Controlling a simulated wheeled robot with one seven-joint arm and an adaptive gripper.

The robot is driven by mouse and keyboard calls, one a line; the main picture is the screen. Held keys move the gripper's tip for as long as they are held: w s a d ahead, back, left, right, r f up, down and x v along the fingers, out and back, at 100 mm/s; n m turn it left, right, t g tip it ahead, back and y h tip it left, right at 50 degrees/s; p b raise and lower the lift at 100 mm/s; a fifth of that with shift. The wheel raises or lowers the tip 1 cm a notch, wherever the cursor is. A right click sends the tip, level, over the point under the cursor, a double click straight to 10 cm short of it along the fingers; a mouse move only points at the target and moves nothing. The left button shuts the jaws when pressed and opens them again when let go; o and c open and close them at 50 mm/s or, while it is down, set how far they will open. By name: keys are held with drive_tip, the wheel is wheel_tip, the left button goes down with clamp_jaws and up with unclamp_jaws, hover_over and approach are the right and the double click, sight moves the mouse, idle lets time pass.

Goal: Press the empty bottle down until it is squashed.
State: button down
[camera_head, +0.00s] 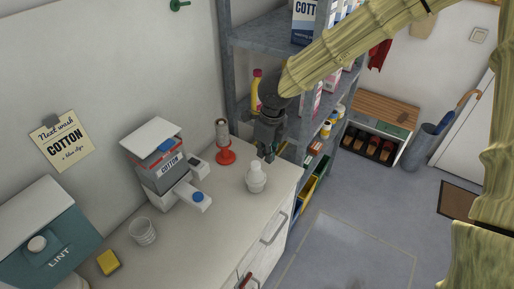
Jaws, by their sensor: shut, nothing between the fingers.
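A small white bottle (256,181) with a paler top stands upright on the counter near its right end. Its body looks ribbed and short; how far it is squashed is too small to tell. My gripper (267,156) is dark grey, shut and empty. It points down just above and behind the bottle's top in the picture, slightly to the right. Whether its fingertips touch the bottle I cannot tell from this view.
On the counter (190,240) stand a red stand with a grey cylinder (222,140), a COTTON dispenser (163,172), a clear cup (142,231), a yellow sponge (108,262) and a LINT bin (50,245). Shelves (262,35) rise behind my gripper.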

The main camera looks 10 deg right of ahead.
wheel_tip(320, 180, up, 8)
drive_tip(key=shift+s+d, duration=0.3)
idle(0.4)
